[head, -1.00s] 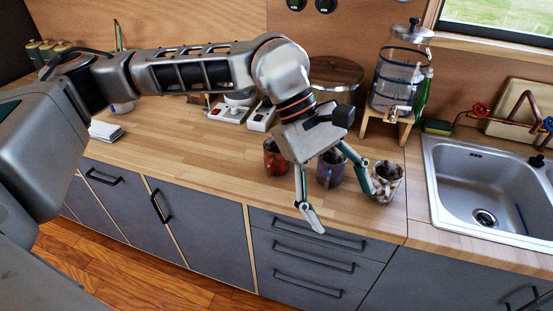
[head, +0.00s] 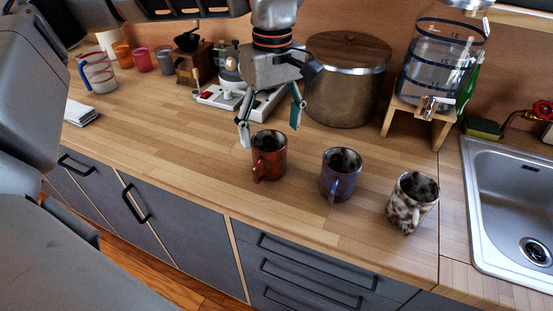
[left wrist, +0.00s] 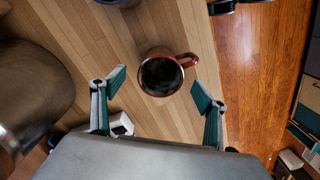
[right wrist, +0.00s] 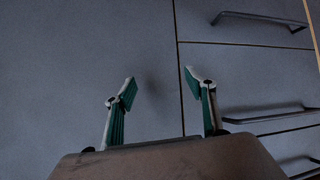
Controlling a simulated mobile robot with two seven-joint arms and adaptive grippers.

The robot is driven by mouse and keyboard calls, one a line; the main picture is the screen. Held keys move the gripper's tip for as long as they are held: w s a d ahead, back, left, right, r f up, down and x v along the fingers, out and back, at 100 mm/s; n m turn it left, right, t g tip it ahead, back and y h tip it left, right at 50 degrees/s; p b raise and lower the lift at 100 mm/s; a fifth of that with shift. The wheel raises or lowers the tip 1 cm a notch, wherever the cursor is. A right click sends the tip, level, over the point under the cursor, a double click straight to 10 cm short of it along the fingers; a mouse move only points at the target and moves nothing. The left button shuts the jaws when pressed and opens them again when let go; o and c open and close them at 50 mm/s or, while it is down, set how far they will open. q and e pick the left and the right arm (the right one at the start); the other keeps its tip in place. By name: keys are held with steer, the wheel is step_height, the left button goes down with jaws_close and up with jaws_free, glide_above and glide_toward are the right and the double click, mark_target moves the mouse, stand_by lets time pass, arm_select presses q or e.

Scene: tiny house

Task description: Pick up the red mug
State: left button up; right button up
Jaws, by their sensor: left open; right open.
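The red mug (head: 269,156) stands upright on the wooden counter, leftmost in a row of three mugs in the head view. Its handle points toward the counter's front edge. My left gripper (head: 270,128) is open and empty, above and just behind the mug in the head view. In the left wrist view the red mug (left wrist: 160,75) lies ahead of the open fingertips (left wrist: 158,84), roughly centred between them, its handle toward the right finger. My right gripper (right wrist: 160,78) is open and empty in the right wrist view, facing grey drawer fronts.
A blue mug (head: 341,175) and a brown-and-white mug (head: 413,202) stand to the right. A large lidded pot (head: 345,85) and a water dispenser (head: 440,65) stand behind. The sink (head: 510,210) is at the right.

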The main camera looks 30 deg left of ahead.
mark_target(270, 155)
arm_select(q)
steer(key=shift+s+f, duration=0.15)
steer(key=shift+f, duration=0.45)
steer(key=shift+s+f, duration=0.15)
steer(key=shift+f, duration=0.4)
steer(key=f, duration=0.5)
steer(key=shift+w+a+f+b, duration=0.15)
steer(key=shift+a+f+b, duration=0.05)
steer(key=shift+b, duration=0.15)
steer(key=c, duration=1.4)
